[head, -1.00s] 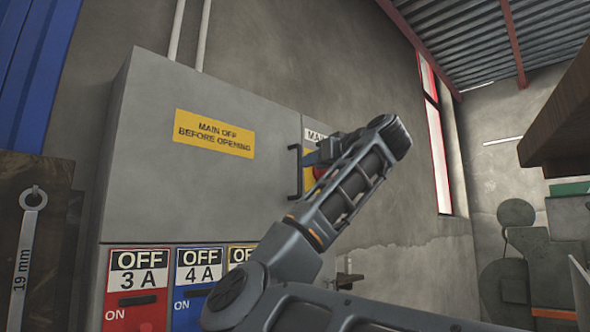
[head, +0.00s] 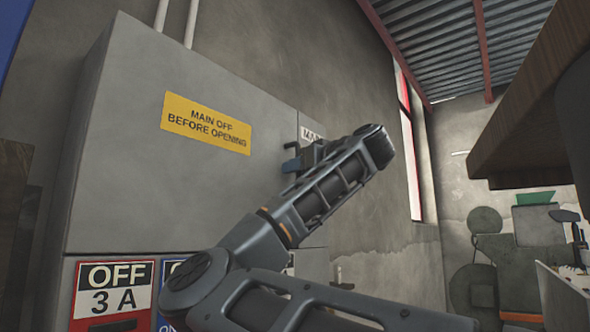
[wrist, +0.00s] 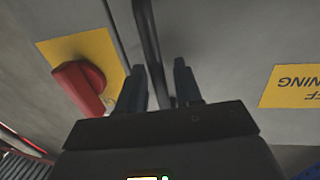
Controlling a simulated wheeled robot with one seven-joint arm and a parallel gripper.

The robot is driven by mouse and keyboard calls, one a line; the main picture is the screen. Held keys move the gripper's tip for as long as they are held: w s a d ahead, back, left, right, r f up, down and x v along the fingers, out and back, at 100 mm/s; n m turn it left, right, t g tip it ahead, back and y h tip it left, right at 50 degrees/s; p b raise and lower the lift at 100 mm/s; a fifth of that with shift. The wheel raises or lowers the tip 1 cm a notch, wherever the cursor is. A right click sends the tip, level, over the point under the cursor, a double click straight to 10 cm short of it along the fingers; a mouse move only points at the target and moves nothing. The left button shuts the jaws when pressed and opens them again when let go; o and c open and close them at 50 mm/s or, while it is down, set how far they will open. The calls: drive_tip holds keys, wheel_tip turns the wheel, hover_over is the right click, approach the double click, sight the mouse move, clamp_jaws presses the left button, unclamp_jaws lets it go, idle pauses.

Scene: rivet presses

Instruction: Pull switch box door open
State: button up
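The grey switch box door (head: 130,185) fills the left of the head view and looks shut. It carries a yellow "MAIN OFF BEFORE OPENING" label (head: 206,123), which is partly seen upside down in the wrist view (wrist: 292,86). The black bar handle (wrist: 149,40) stands at the door's edge in the wrist view. My gripper (wrist: 161,75) is open, with one finger on each side of the handle and a visible gap between them. The handle's lower end is hidden by the gripper. In the head view my gripper (head: 292,164) is at the door's right edge.
A red rotary switch (wrist: 80,88) on a yellow plate sits just beside the gripper in the wrist view. Labelled switches, such as "OFF 3 A" (head: 114,290), are below the door. A wooden shelf edge (head: 520,140) and a machine (head: 480,270) are at right.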

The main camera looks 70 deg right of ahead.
clamp_jaws()
drive_tip(key=shift+s, duration=0.1)
idle(0.5)
